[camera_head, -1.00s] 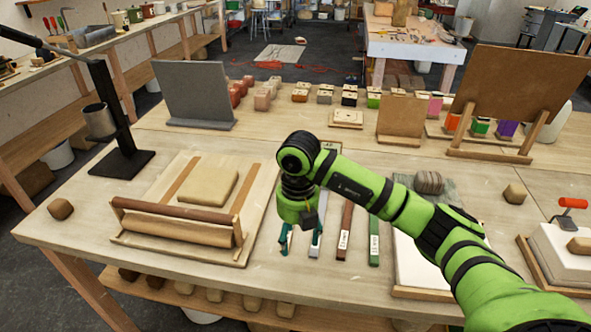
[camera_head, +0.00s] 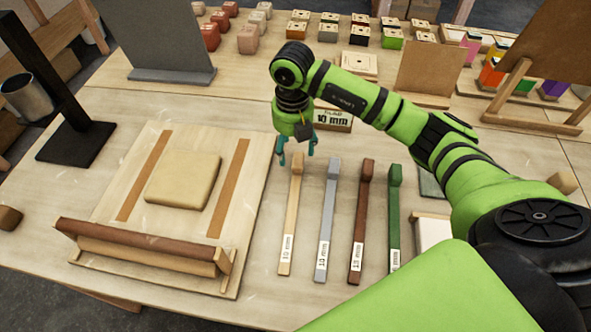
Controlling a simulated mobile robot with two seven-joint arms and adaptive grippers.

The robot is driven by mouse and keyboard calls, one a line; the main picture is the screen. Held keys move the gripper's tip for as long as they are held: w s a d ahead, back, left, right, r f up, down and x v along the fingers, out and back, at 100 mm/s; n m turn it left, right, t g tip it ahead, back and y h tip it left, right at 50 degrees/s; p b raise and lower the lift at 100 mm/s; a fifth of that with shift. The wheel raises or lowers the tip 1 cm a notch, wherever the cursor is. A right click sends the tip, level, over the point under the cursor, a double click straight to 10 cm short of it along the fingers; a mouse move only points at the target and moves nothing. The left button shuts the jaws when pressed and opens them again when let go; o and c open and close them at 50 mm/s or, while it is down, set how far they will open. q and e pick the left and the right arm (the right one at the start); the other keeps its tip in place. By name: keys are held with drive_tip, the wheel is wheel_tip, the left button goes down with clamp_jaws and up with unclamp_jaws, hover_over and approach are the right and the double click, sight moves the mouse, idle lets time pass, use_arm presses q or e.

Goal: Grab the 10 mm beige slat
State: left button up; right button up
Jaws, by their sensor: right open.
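The beige slat (camera_head: 291,222) lies on the table right of the slab board, with a raised block at its far end and a white "10 mm" label near its near end. My right gripper (camera_head: 297,158) is open and points down at the slat's far end block. Its teal fingers appear to be on either side of that block; whether they touch it I cannot tell. My left gripper is not in view.
A grey slat (camera_head: 327,220), a brown slat (camera_head: 361,220) and a green slat (camera_head: 394,220) lie in a row to the right. A wooden board (camera_head: 140,225) with a clay slab (camera_head: 183,180) and a roller (camera_head: 140,246) is at left. A small "10 mm" sign (camera_head: 333,119) stands behind.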

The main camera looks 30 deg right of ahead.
sight(295, 159)
drive_tip(key=shift+s+d+f+p, duration=0.1)
drive_tip(key=shift+s+f+p, duration=0.1)
drive_tip(key=shift+f+p, duration=0.3)
drive_tip(key=shift+s+f+p, duration=0.15)
drive_tip(key=shift+f+p, duration=0.2)
drive_tip(key=shift+f, duration=0.2)
drive_tip(key=shift+w+d+f, duration=0.1)
drive_tip(key=shift+w+f, duration=0.1)
drive_tip(key=shift+f, duration=1.2)
drive_tip(key=c, duration=1.2)
drive_tip(key=shift+c, duration=0.6)
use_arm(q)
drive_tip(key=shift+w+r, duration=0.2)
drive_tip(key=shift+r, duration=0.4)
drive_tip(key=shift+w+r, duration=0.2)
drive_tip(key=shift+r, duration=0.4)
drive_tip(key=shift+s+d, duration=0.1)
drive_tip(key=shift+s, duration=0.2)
use_arm(e)
drive_tip(key=shift+r, duration=0.15)
